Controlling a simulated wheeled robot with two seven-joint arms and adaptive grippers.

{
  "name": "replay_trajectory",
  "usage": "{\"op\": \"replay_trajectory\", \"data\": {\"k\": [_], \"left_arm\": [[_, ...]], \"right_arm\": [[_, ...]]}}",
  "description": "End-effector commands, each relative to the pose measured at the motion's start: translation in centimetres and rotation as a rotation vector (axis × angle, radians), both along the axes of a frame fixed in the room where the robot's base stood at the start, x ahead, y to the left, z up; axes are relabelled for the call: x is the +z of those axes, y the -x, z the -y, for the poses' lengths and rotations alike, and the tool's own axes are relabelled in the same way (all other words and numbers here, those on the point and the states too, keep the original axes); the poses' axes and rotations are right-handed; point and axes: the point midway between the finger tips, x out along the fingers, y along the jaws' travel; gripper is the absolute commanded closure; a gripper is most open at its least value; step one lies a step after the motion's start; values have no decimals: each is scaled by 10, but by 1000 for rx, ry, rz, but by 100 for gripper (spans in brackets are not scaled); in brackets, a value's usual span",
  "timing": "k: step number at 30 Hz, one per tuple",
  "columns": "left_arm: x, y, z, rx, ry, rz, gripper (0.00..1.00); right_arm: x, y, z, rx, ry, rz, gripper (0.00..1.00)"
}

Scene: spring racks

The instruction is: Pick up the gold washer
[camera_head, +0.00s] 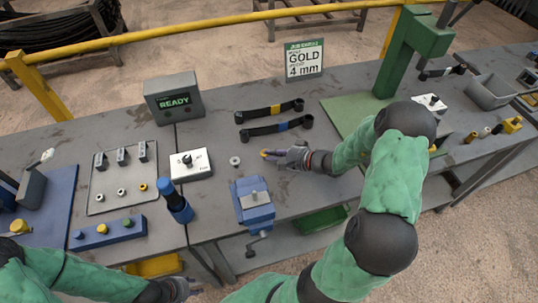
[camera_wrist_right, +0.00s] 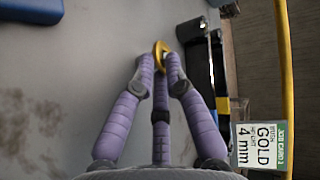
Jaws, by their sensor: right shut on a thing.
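A gold washer (camera_wrist_right: 158,50) is between the purple fingertips of my right gripper (camera_wrist_right: 160,68) in the right wrist view. In the head view the gold washer (camera_head: 265,153) shows at the tip of my right gripper (camera_head: 274,154), over the grey bench. The gripper is shut on it. Whether the washer touches the bench is hard to tell. My left gripper (camera_head: 182,287) is at the bottom left, small and partly cut off, and its fingers are not clear.
A grey washer (camera_head: 235,161) lies left of my right gripper. A blue vise (camera_head: 253,203) stands in front. Two dark straps (camera_head: 270,112) lie behind. The job card (camera_head: 304,59) reads GOLD 4 mm. A tray (camera_head: 122,168) holds small rings at left, beside a blue bottle (camera_head: 176,203).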

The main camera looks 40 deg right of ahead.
Motion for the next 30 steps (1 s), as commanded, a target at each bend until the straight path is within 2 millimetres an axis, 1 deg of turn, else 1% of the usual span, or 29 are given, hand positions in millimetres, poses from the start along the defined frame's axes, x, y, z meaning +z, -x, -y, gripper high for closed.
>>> {"op": "replay_trajectory", "data": {"k": [1,5,10,12,20,23,30], "left_arm": [[0,0,0,0,0,0,60],[1,0,0,0,0,0,60],[12,0,0,0,0,0,60],[14,0,0,0,0,0,60],[12,0,0,0,0,0,60],[14,0,0,0,0,0,60],[21,0,0,0,0,0,60]], "right_arm": [[-4,2,0,-2,0,-9,100],[-1,2,0,-2,0,-10,100],[19,2,0,-1,1,-8,100],[23,2,0,-1,1,-7,100],[23,2,0,-2,-1,-7,100],[26,8,4,-3,0,-6,100],[37,34,18,-4,1,-5,100]]}}
